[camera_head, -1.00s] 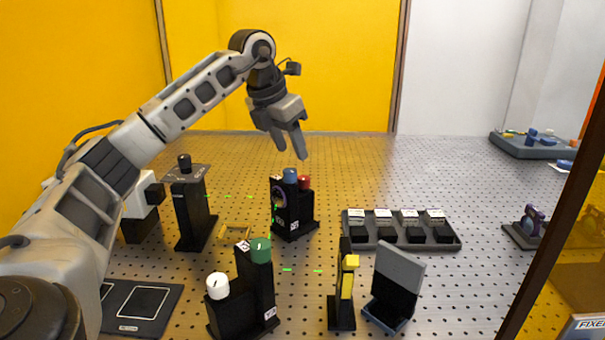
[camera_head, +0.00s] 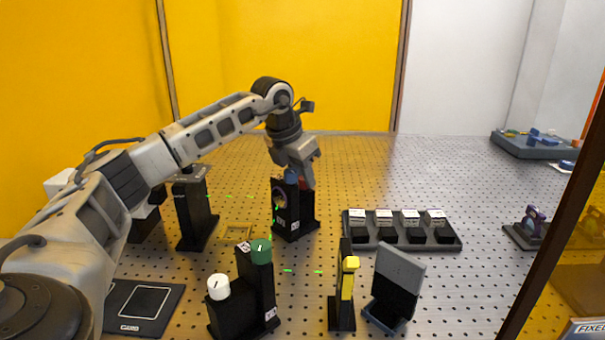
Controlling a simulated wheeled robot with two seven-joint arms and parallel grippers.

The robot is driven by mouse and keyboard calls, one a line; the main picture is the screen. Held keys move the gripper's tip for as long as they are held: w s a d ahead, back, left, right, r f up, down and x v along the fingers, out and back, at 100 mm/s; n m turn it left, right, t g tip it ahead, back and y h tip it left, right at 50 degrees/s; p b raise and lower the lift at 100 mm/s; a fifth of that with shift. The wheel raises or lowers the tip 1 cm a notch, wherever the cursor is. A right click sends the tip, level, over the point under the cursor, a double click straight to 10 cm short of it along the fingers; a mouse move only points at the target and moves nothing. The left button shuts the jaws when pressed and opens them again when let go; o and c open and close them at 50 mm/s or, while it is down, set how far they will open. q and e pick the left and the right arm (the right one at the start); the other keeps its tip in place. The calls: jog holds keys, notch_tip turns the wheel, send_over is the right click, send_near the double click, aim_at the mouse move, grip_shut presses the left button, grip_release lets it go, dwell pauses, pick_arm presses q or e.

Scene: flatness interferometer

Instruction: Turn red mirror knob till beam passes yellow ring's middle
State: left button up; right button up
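The red knob (camera_head: 303,184) sits on top of the black mirror mount (camera_head: 293,213), beside a blue knob (camera_head: 291,176). It is mostly covered by my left gripper (camera_head: 302,178), whose fingers point down at it. One finger is clear in front of the knob. Whether the fingers touch or grip it cannot be told. A black post with yellow parts (camera_head: 348,283) stands at the front centre, seen nearly edge-on; no ring opening shows. Green beam dashes (camera_head: 288,270) run towards this post; where they meet it is unclear. My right gripper is not in view.
A second mount with green (camera_head: 261,251) and white (camera_head: 218,287) knobs stands at front left. A grey tilted panel (camera_head: 399,275) is right of the yellow post. A tray (camera_head: 455,240) of black blocks lies behind.

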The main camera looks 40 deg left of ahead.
pick_arm(q)
jog(key=shift+r, duration=0.1)
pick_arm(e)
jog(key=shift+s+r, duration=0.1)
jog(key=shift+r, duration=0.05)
pick_arm(q)
jog(key=shift+r+m+h+p, duration=0.1)
jog(key=shift+m+h+p, duration=0.4)
jog(key=shift+m+p, duration=0.7)
jog(key=m+h+p, duration=0.1)
jog(key=m, duration=0.2)
jog(key=shift+w+a+g+p, duration=0.1)
jog(key=shift+a+g+p, duration=0.05)
jog(key=shift+g+p, duration=0.2)
jog(key=shift+m+g+h, duration=0.25)
jog(key=shift+m+h, duration=0.05)
jog(key=shift+m, duration=1)
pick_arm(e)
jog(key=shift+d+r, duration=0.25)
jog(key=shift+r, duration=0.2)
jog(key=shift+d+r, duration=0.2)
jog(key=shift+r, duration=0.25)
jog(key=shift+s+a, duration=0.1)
pick_arm(q)
jog(key=o, duration=1)
